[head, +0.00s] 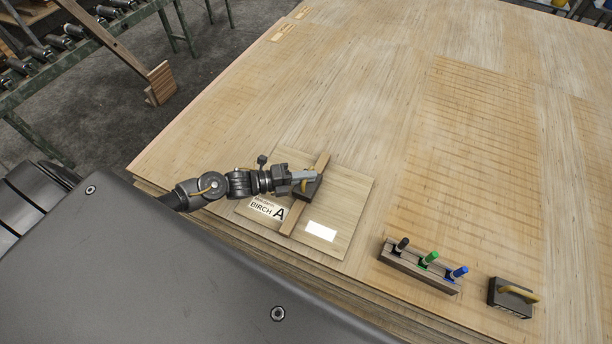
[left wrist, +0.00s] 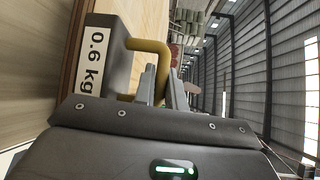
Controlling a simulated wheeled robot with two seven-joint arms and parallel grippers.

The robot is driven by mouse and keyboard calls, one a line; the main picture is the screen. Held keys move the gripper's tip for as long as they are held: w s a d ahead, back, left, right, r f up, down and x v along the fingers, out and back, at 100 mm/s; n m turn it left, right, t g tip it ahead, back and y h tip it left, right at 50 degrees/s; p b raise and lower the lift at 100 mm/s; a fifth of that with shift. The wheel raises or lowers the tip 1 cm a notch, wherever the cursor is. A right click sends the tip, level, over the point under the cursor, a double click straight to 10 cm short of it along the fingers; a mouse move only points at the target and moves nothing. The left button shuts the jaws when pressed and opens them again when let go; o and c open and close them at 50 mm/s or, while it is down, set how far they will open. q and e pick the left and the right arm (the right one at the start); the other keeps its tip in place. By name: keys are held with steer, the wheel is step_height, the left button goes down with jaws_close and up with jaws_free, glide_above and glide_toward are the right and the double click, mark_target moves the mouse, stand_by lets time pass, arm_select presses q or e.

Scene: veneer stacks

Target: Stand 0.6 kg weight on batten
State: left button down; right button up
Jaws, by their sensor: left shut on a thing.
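The dark 0.6 kg weight (head: 309,190) with a yellow handle is at the wooden batten (head: 293,215), over its middle. The batten lies across a square veneer sheet (head: 348,194). In the left wrist view the weight (left wrist: 122,75) shows its "0.6 kg" label and its handle (left wrist: 152,46). My left gripper (head: 312,177) is shut on the handle; its fingers also show in the left wrist view (left wrist: 158,88). The weight looks upright and touching or very close to the batten; I cannot tell which. My right gripper is not in view.
The veneer sheet carries a "BIRCH A" label (head: 267,208) and a blank white label (head: 320,231). A wooden holder (head: 417,267) with black, green and blue markers stands to the right. The stack top behind is clear.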

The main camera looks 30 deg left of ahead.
arm_select(q)
steer(key=shift+r, duration=0.1)
steer(key=shift+f, duration=0.2)
steer(key=c, duration=1.5)
jaws_free()
steer(key=shift+o, duration=0.2)
steer(key=shift+r, duration=0.15)
steer(key=b+v, duration=0.1)
steer(key=v, duration=1.1)
steer(key=shift+b, duration=0.4)
